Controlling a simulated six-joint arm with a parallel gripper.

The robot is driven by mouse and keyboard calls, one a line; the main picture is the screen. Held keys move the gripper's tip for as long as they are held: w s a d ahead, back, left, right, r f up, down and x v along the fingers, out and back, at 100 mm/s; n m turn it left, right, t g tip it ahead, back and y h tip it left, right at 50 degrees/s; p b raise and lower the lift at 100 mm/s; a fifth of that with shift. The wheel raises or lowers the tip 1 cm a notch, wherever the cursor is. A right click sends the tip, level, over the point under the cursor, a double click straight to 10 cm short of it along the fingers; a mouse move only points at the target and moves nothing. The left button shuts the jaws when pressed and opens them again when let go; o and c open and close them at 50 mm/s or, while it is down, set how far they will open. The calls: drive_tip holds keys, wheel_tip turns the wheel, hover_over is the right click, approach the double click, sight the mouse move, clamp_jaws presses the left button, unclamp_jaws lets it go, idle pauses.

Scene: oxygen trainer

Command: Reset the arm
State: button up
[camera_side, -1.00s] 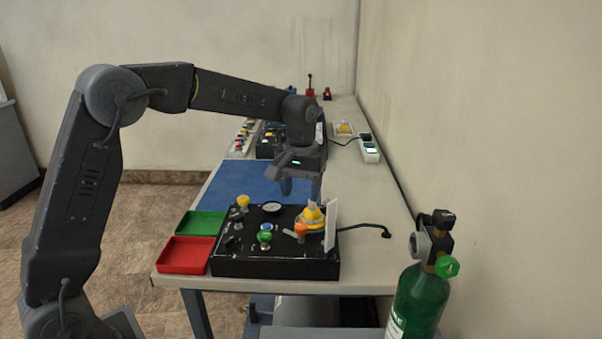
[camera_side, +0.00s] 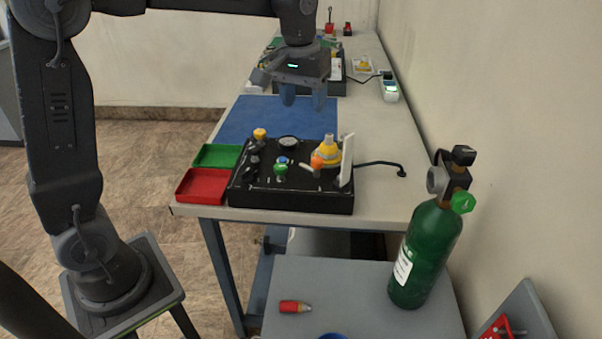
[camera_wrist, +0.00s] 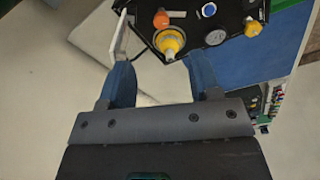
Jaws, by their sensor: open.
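My gripper (camera_side: 303,101) is open and empty, with its fingers pointing down. It hangs above the far part of the table, behind the black trainer panel and over the blue mat's right side. In the wrist view my gripper (camera_wrist: 165,85) shows two blue fingers spread apart with nothing between them. The black trainer panel (camera_side: 300,198) carries knobs, a gauge and a yellow cone-shaped part (camera_side: 327,148); the yellow part also shows in the wrist view (camera_wrist: 170,42), beyond the fingertips. A white plate (camera_side: 347,160) stands upright at the panel's right end.
A green tray (camera_side: 217,156) and a red tray (camera_side: 202,186) lie left of the panel. A blue mat (camera_side: 255,117) lies behind it. A wall borders the right.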

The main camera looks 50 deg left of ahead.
drive_tip(key=s+d+f+m+t, duration=0.1)
drive_tip(key=s+m+t, duration=0.1)
drive_tip(key=s, duration=0.9)
drive_tip(key=s+d+f+m+t, duration=0.1)
drive_tip(key=s+m+t, duration=0.1)
drive_tip(key=s, duration=0.9)
drive_tip(key=shift+d+f, duration=0.25)
